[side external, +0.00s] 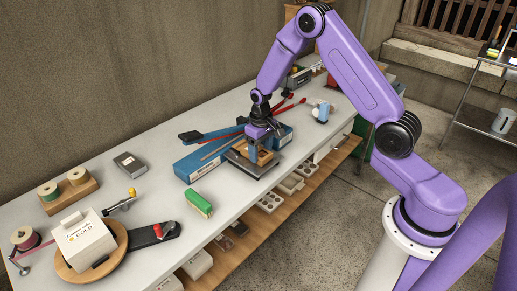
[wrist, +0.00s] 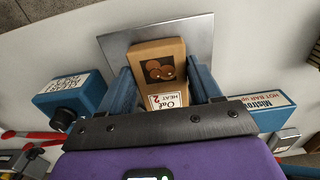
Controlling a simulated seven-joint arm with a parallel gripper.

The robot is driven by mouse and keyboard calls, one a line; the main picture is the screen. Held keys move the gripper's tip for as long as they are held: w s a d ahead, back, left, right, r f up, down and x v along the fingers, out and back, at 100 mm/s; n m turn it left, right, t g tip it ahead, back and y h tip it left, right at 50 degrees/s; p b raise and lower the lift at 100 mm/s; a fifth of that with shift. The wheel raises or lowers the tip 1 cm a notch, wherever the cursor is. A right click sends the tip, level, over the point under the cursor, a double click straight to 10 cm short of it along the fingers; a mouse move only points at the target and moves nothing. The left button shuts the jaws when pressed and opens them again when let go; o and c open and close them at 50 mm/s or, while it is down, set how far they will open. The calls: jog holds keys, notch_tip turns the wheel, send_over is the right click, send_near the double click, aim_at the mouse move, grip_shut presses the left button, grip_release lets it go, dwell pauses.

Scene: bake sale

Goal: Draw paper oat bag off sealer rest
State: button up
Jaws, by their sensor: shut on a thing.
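The paper oat bag (wrist: 160,62) is a small brown packet with a dark picture and a white label reading "Oat". It lies over the sealer rest (wrist: 198,38), a grey metal plate that shows behind and beside it. In the side view the bag (side external: 265,157) is partly hidden by my gripper (side external: 257,151), which points down at the rest (side external: 240,160). In the wrist view my gripper (wrist: 164,88) has its blue fingers on both sides of the bag, shut on it. Whether the bag touches the plate cannot be told.
The blue sealer (side external: 198,162) with a black knob (wrist: 64,118) stands close behind my gripper. Red-handled tools (side external: 288,102) lie beyond it. A white carton (side external: 84,243) stands on a round wooden board. Bench between is clear.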

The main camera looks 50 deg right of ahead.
jog(key=shift+s, duration=0.8)
jog(key=o, duration=0.8)
